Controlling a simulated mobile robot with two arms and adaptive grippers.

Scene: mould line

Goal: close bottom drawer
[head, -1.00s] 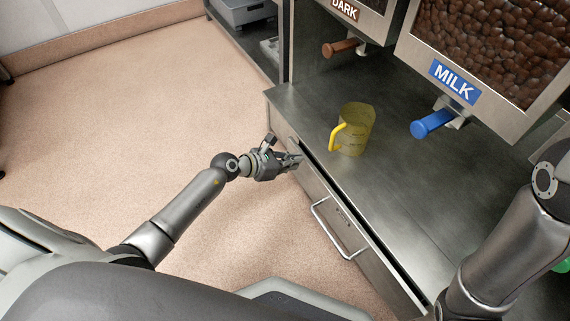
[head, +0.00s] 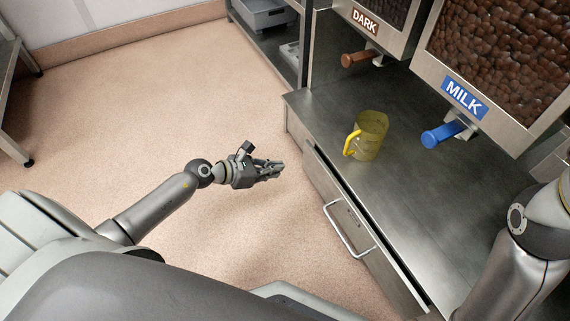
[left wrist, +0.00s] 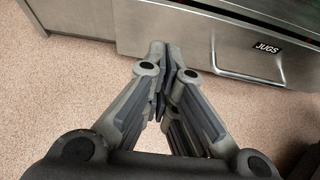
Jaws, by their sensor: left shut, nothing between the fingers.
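The drawer (head: 352,218) under the steel counter has a bar handle (head: 347,232) and stands slightly out, with a dark gap along its top edge. In the left wrist view the drawer front (left wrist: 170,32) carries a label reading JUGS and its handle (left wrist: 246,62). My left gripper (head: 277,169) is shut and empty, over the floor to the left of the drawer, apart from it.
A yellow jug (head: 370,136) stands on the counter (head: 400,190). Dispensers marked DARK and MILK stand behind it, with a brown handle (head: 361,58) and a blue handle (head: 442,135). A shelf with grey bins (head: 262,14) is at the back.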

